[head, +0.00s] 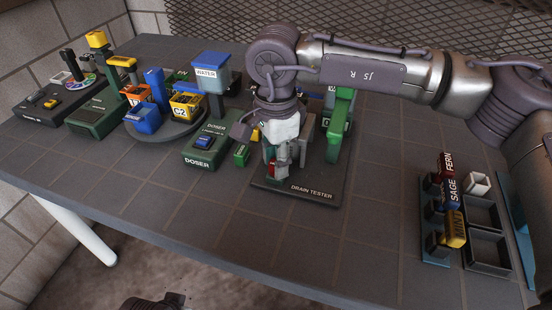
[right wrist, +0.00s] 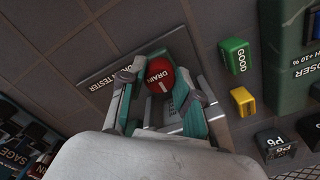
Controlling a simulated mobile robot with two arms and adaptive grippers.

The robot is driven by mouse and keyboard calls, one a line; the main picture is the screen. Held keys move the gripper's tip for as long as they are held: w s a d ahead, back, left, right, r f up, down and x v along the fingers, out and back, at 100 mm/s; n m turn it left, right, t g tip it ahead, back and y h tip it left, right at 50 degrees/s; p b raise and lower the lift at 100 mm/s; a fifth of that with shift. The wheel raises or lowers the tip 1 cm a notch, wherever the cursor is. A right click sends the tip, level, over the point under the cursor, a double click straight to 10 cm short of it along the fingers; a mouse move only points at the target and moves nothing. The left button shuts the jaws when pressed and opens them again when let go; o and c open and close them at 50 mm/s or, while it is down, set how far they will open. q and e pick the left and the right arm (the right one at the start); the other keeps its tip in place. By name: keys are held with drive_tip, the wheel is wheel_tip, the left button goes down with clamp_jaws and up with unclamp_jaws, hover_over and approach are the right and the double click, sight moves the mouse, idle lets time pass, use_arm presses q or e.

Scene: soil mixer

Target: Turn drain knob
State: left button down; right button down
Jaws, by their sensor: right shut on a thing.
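The drain tester (head: 312,190) is a dark base plate with a green upright frame, standing mid-table in the head view. Its red drain knob (right wrist: 160,76) shows in the right wrist view, between the fingers of my right gripper (right wrist: 163,95). My right gripper is shut on the knob, one finger on each side. In the head view my right gripper (head: 277,165) points down over the tester, and only a small bit of red shows beside its fingers. The rest of the knob is hidden there. My left gripper is not seen.
Left of the tester stand the green doser (head: 206,150), a water container (head: 210,73) and a round tray with blue, orange and yellow bins. At right is a rack with labelled blocks (head: 454,228) and dark trays (head: 487,249). The table's front middle is clear.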

idle(0.3)
drive_tip(key=c, duration=0.8)
unclamp_jaws()
wheel_tip(320, 180, up, 12)
